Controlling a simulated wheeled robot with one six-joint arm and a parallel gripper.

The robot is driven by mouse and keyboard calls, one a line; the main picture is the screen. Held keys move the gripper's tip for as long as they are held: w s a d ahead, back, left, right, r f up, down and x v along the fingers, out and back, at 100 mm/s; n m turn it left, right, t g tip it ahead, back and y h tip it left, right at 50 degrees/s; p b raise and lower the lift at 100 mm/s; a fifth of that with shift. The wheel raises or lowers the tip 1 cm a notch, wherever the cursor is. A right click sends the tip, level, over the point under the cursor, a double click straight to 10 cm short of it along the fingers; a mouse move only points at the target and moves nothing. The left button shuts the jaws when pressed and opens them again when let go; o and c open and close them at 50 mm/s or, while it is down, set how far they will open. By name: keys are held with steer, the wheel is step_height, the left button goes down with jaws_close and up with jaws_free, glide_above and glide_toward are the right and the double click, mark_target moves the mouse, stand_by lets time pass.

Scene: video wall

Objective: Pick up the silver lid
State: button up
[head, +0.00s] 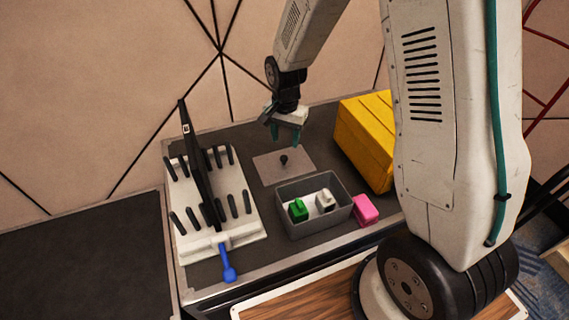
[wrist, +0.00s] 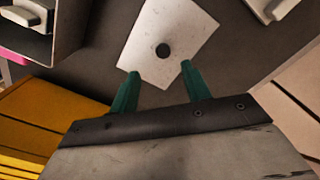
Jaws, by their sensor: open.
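The silver lid (head: 270,168) is a flat grey rectangular plate with a small dark round knob (head: 284,159) in its middle. It lies flat on the dark table top. In the wrist view the lid (wrist: 150,62) lies just beyond my fingertips, with its dark knob (wrist: 163,50) ahead of the gap between them. My gripper (head: 285,140) has green fingers and is above the lid in the head view. In the wrist view my gripper (wrist: 160,70) is open and empty, its two fingers apart near the lid's near edge.
A grey bin (head: 316,221) holding a green block (head: 298,209) and a white block (head: 325,200) stands in front of the lid. A pink block (head: 366,209) is beside it. A yellow case (head: 365,140) stands right; a white rack (head: 235,212) with black pegs stands left.

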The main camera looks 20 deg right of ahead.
mark_target(284, 157)
steer(key=f, duration=0.8)
steer(key=shift+w+a, duration=0.15)
steer(key=shift+w, duration=0.15)
steer(key=shift+c, duration=0.3)
jaws_close()
